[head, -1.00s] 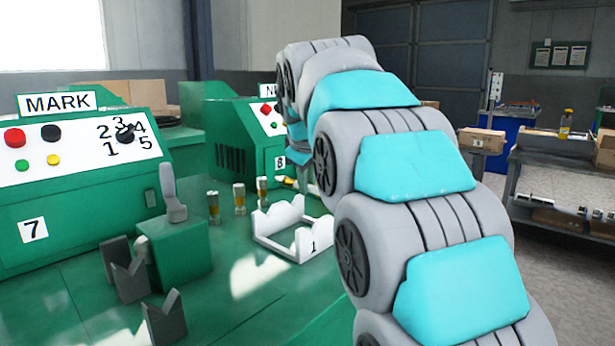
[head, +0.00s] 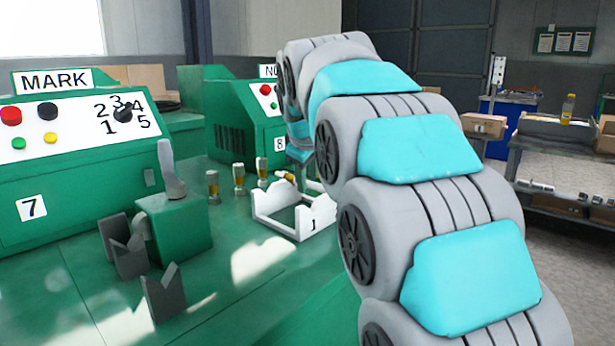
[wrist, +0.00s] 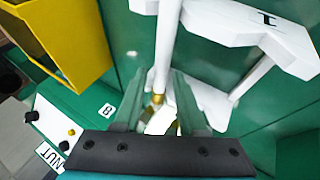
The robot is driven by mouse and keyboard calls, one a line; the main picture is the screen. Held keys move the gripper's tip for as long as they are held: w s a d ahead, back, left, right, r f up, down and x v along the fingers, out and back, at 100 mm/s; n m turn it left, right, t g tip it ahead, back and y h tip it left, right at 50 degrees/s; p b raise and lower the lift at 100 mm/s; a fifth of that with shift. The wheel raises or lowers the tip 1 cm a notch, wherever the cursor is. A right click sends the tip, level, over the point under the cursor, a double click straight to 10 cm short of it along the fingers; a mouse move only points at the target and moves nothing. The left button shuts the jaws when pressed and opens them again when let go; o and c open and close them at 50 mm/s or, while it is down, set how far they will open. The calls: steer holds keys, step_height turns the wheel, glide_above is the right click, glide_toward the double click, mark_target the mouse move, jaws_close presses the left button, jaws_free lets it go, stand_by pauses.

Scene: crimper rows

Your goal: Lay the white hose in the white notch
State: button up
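The white hose (wrist: 168,40) runs up the wrist view from between my gripper's fingers, with a brass fitting (wrist: 157,98) at its near end. My gripper (wrist: 159,75) appears shut on the hose just beyond that fitting. The white notched holder (wrist: 225,22), labelled 1, lies under and to the right of the hose.
Brass-ended pieces (head: 239,178) stand upright left of the holder. A green lever block (head: 178,236) and grey V-shaped supports (head: 163,293) are nearer. Green machines 7 (head: 70,185) and 8 (head: 240,125) stand behind. A yellow bin (wrist: 65,40) is at the wrist view's left.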

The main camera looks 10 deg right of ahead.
steer(key=shift+o, duration=1.1)
steer(key=v, duration=0.7)
steer(key=shift+s+r, duration=0.25)
steer(key=shift+r, duration=0.1)
steer(key=shift+a, duration=0.1)
